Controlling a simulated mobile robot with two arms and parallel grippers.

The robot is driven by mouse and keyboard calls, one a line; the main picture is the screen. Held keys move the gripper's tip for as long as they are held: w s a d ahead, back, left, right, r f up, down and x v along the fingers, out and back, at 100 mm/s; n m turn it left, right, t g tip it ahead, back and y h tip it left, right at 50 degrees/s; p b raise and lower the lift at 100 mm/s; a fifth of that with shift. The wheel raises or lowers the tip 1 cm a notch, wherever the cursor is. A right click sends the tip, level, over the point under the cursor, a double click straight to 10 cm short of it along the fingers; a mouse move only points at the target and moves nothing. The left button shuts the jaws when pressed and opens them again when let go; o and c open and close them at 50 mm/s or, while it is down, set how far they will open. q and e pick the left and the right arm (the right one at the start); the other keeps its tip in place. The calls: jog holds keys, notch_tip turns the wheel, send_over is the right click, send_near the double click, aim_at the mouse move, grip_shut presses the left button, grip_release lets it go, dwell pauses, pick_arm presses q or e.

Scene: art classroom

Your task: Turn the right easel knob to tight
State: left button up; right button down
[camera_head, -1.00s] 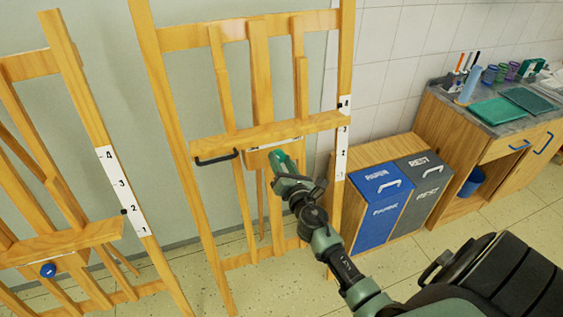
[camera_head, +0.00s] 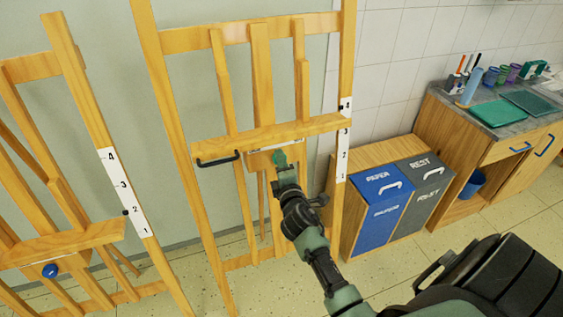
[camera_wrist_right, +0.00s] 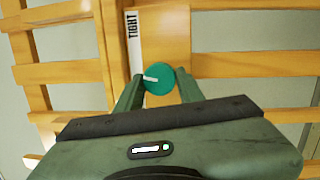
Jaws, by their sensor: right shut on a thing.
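The right easel (camera_head: 262,75) stands upright in the middle of the head view. Its round green knob (camera_wrist_right: 159,79) shows in the right wrist view, with a white line on it pointing roughly left. A white strip reading "TIGHT" (camera_wrist_right: 133,36) is on the wood beside the knob. My right gripper (camera_head: 280,160) reaches the board under the easel's ledge; in the right wrist view its fingers (camera_wrist_right: 157,88) are shut on the knob, one on each side. In the head view the gripper hides most of the knob. My left gripper is not in view.
A left easel (camera_head: 60,245) with a blue knob (camera_head: 49,271) stands at the left. A black handle (camera_head: 217,161) sticks out from the right easel's ledge. Blue and grey bins (camera_head: 378,217) and a counter (camera_head: 470,118) with trays stand at the right.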

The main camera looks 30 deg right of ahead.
jog(key=m+p, duration=0.1)
jog(key=m, duration=0.2)
jog(key=m+g+p, duration=0.1)
jog(key=m, duration=0.2)
jog(key=m+p, duration=0.1)
jog(key=m, duration=0.1)
jog(key=shift+r+m+y, duration=0.25)
jog(key=shift+m+y, duration=0.05)
jog(key=shift+m, duration=0.1)
jog(key=shift+p, duration=0.3)
jog(key=c, duration=0.9)
grip_release()
